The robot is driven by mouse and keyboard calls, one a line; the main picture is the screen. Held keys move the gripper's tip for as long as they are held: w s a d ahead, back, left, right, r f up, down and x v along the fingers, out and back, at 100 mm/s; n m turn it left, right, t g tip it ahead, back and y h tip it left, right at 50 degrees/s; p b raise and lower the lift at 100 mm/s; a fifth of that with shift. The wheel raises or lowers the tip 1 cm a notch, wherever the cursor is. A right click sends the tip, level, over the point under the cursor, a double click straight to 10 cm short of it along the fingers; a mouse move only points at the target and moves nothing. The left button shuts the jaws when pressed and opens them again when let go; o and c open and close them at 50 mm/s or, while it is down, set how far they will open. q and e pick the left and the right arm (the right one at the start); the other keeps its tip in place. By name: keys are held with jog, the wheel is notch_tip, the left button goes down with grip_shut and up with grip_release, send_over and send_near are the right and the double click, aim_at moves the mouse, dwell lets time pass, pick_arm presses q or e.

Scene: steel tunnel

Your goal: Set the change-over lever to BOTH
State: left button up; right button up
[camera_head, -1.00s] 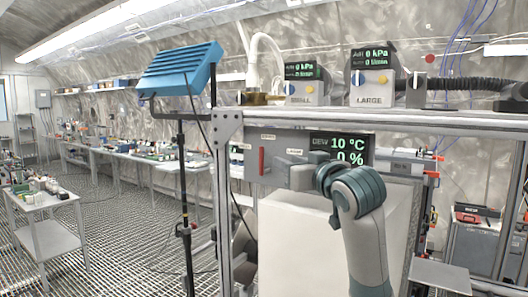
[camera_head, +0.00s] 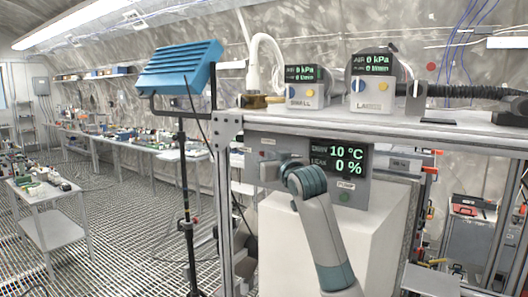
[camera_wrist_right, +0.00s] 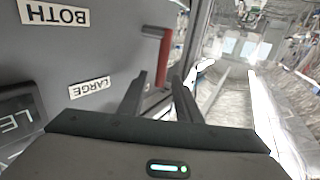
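The change-over lever shows in the right wrist view as a red bar (camera_wrist_right: 164,52) on a grey panel (camera_wrist_right: 110,45). In that view a BOTH label (camera_wrist_right: 56,14) and a LARGE label (camera_wrist_right: 90,88) appear upside down; the lever does not point at either. My right gripper (camera_wrist_right: 157,77) is open, its two dark fingers apart and the red bar's near part between or just beyond their tips. I cannot tell whether they touch it. In the head view my right gripper (camera_head: 268,172) is in front of the panel (camera_head: 254,146) and hides the lever. My left gripper is out of view.
A dark display (camera_head: 338,160) reading 10 °C and 0 % is set in the panel. Above, a shelf (camera_head: 400,130) carries the SMALL unit (camera_head: 304,88) and LARGE unit (camera_head: 375,80). A blue lamp on a stand (camera_head: 180,68) is to the left.

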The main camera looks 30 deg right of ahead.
jog(key=shift+w+d, duration=0.1)
jog(key=shift+w, duration=0.35)
grip_shut()
jog(key=shift+f, duration=0.1)
